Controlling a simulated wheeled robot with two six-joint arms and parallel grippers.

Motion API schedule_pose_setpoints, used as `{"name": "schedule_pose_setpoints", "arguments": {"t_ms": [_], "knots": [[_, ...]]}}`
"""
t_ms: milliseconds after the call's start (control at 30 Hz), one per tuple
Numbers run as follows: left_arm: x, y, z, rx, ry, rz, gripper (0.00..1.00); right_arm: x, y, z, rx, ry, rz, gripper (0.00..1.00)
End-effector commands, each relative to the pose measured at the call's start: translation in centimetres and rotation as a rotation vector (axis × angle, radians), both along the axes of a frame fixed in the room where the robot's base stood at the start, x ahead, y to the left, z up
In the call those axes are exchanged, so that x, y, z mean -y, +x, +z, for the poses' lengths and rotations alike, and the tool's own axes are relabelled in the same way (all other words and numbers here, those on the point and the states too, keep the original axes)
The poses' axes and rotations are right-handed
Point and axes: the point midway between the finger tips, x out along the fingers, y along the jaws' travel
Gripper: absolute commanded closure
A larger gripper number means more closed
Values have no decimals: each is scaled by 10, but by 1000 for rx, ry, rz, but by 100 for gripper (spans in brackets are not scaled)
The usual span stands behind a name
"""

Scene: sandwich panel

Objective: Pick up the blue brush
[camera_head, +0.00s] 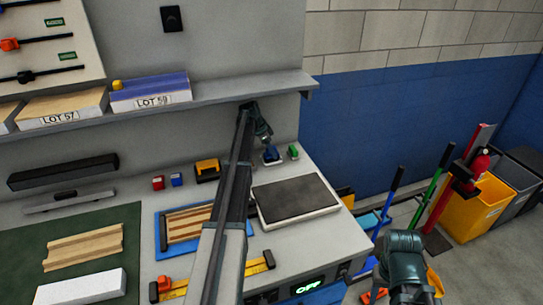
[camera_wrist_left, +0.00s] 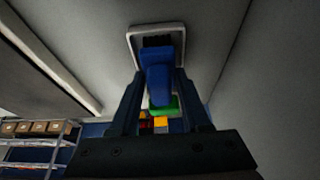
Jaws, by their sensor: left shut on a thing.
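The blue brush (camera_head: 271,154) is at the back of the bench, by the wall, just below my left gripper (camera_head: 266,142). In the left wrist view, the blue brush (camera_wrist_left: 157,72) is between the two fingers of my left gripper (camera_wrist_left: 156,85), which is shut on it. I cannot tell whether the brush still touches what is under it. A green piece (camera_head: 293,151) stands just right of it; a green shape also shows behind the brush in the left wrist view (camera_wrist_left: 163,104). My right gripper (camera_head: 405,265) shows at lower right; its fingers are unclear.
A dark-topped plate (camera_head: 295,198) lies in front of the brush. Left of my arm are a yellow-black item (camera_head: 207,170), small red (camera_head: 158,182) and blue (camera_head: 176,179) blocks and a blue tray (camera_head: 163,243). A shelf (camera_head: 215,88) runs above.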

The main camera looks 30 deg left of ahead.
Motion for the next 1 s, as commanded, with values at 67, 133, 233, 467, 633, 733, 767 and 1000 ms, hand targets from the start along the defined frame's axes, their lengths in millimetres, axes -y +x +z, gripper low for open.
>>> {"name": "schedule_pose_setpoints", "arguments": {"t_ms": [67,133,233,467,633,733,767,1000], "knots": [[0,0,0,0,0,0,100,0,0,0,0,0,0,50],[0,0,0,0,0,0,100,0,0,0,0,0,0,50],[0,0,1,0,0,0,100,0,0,1,0,0,0,50],[0,0,14,0,0,0,100,0,0,14,0,0,0,50],[0,0,34,0,0,0,100,0,0,34,0,0,0,50],[7,-7,38,0,0,-1,100,0,0,38,0,0,0,50],[14,-14,36,0,0,-1,100,0,0,36,0,0,0,50],[58,-52,35,0,0,-2,100,0,0,35,0,0,0,50]]}}
